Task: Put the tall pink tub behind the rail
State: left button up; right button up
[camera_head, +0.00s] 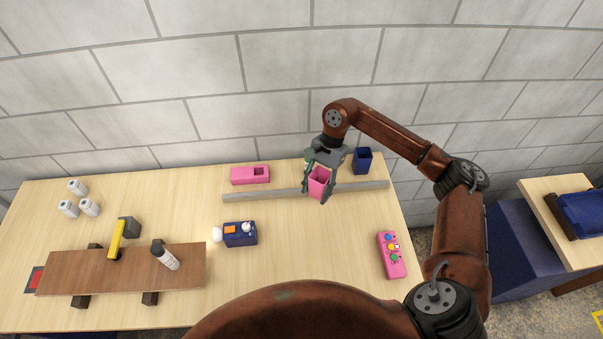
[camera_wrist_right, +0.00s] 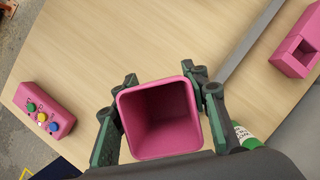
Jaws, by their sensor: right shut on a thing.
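The tall pink tub (camera_head: 318,187) is held upright in my right gripper (camera_head: 320,185), at the rail's middle in the head view. The rail (camera_head: 262,193) is a long low grey bar across the far part of the table. The tub hides part of it, and I cannot tell how high the tub's base is. In the right wrist view the tub (camera_wrist_right: 160,115) shows its open, empty inside between the two fingers (camera_wrist_right: 160,118), which are shut on it. The rail (camera_wrist_right: 250,40) runs diagonally towards the tub there. My left gripper is not in view.
Behind the rail stand a pink block with a square hole (camera_head: 243,176), a dark blue tub (camera_head: 362,161) and a green-and-white item (camera_wrist_right: 246,137) close to the gripper. In front are a pink button box (camera_head: 391,256), a blue device (camera_head: 240,240) and a brown board (camera_head: 110,270).

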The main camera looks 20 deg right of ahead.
aim_at(321, 175)
jog(key=w+d+m+t, duration=0.1)
jog(key=m, duration=0.2)
jog(key=w+d+m+t, duration=0.1)
jog(key=w+m, duration=0.1)
jog(key=m, duration=0.1)
jog(key=w+d+f+m+t+b, duration=0.1)
jog(key=w+d+m, duration=0.1)
jog(key=m, duration=0.1)
jog(key=shift+w+y, duration=0.15)
jog(key=shift+y, duration=0.25)
jog(key=w+d+m+t+h+b, duration=0.5)
jog(key=w+d+m, duration=0.55)
jog(key=m, duration=0.85)
jog(key=shift+g+h, duration=0.3)
jog(key=shift+g, duration=0.3)
notch_tip(321, 175, down, 5)
jog(key=shift+s+f+p, duration=0.1)
jog(key=shift+f+p, duration=0.05)
jog(key=shift+p, duration=0.95)
notch_tip(321, 175, down, 3)
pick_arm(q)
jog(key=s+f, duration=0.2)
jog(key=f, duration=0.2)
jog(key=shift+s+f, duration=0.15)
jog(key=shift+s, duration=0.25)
pick_arm(e)
jog(key=shift+f, duration=0.1)
